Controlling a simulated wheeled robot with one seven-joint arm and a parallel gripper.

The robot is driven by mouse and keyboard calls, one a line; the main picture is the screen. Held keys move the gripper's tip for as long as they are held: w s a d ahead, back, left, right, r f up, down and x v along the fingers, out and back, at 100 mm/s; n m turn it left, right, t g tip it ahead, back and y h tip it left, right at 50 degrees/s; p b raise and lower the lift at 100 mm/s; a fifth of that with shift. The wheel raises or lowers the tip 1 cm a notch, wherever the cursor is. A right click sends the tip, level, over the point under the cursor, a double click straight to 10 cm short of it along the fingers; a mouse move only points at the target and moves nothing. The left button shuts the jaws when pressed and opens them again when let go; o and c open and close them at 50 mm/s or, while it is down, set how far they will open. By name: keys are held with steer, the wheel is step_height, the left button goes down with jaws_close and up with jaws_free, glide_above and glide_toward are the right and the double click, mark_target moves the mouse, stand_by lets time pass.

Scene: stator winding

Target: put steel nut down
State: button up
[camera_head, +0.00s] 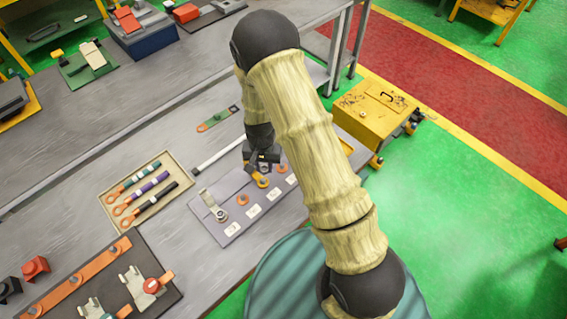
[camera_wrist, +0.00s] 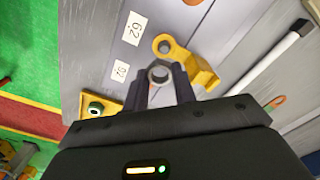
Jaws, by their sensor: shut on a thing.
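My gripper (camera_wrist: 160,84) is shut on a small grey steel nut (camera_wrist: 158,74), whose round hole faces the wrist camera. A yellow bracket (camera_wrist: 203,68) with a ringed hole at one end is close beyond the nut in the wrist view. I cannot tell whether the nut touches it. In the head view my gripper (camera_head: 258,169) is low over the grey board (camera_head: 228,231), beside a yellow part (camera_head: 263,182). The nut cannot be made out there.
White labels (camera_head: 253,211) line the board's front, with orange rings (camera_head: 243,199) and a silver clamp-like part (camera_head: 213,206) nearby. A tan tray (camera_head: 113,192) of handled tools is to the left. A white rod (camera_head: 217,154) lies behind the board. A yellow box (camera_head: 375,108) stands at right.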

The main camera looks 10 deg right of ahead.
steer(key=d+f+n+b, duration=0.1)
steer(key=d+f, duration=0.1)
steer(key=d, duration=0.2)
steer(key=w+d+f+n+b, duration=0.1)
steer(key=d+f, duration=0.1)
steer(key=d, duration=0.2)
steer(key=d+f+n+b, duration=0.1)
steer(key=d+f+b, duration=0.1)
steer(key=d, duration=0.2)
steer(key=shift+w+d+f, duration=0.15)
steer(key=shift+w+f, duration=0.15)
steer(key=shift+w, duration=0.1)
steer(key=shift+d, duration=0.2)
